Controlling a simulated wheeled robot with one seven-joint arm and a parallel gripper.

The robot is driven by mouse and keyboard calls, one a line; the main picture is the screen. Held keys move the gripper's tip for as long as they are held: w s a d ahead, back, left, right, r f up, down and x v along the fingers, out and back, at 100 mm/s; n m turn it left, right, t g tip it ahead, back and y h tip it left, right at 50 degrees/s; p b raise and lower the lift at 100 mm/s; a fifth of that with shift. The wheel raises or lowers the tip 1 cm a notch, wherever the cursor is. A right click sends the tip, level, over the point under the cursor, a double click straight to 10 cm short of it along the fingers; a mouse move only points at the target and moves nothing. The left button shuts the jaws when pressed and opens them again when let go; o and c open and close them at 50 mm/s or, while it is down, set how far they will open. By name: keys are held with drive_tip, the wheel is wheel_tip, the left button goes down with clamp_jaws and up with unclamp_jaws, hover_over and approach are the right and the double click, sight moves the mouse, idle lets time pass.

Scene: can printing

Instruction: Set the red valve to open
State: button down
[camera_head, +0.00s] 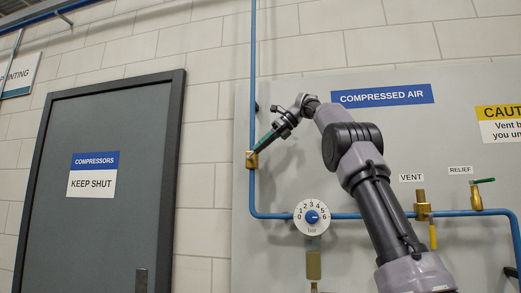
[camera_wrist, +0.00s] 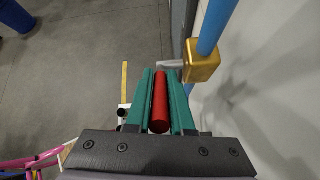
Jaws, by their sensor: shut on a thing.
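The red valve handle (camera_wrist: 159,105) lies between the two green fingers of my gripper (camera_wrist: 160,74) in the wrist view. The fingers are shut on it, one along each side. A short grey lever (camera_wrist: 172,64) joins the handle's far end to the brass valve body (camera_wrist: 203,61) on the blue pipe. In the head view the brass valve body (camera_head: 251,160) sits on the vertical blue pipe left of the panel, and my gripper (camera_head: 257,149) reaches it from the upper right. The red handle cannot be made out there, so its angle to the pipe is unclear.
A gauge (camera_head: 312,217) is on the lower pipe. The vent valve (camera_head: 423,205) with a yellow handle and the relief valve (camera_head: 476,196) with a green handle are to the right. A grey door (camera_head: 100,190) stands left. A blue bin (camera_wrist: 14,17) is on the floor.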

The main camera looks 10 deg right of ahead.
drive_tip(key=shift+w+a+r+h, duration=0.1)
drive_tip(key=shift+r+h, duration=0.15)
drive_tip(key=shift+h, duration=0.05)
drive_tip(key=shift+f+g, duration=0.15)
drive_tip(key=shift+g, duration=0.15)
idle(0.3)
drive_tip(key=c, duration=0.8)
unclamp_jaws()
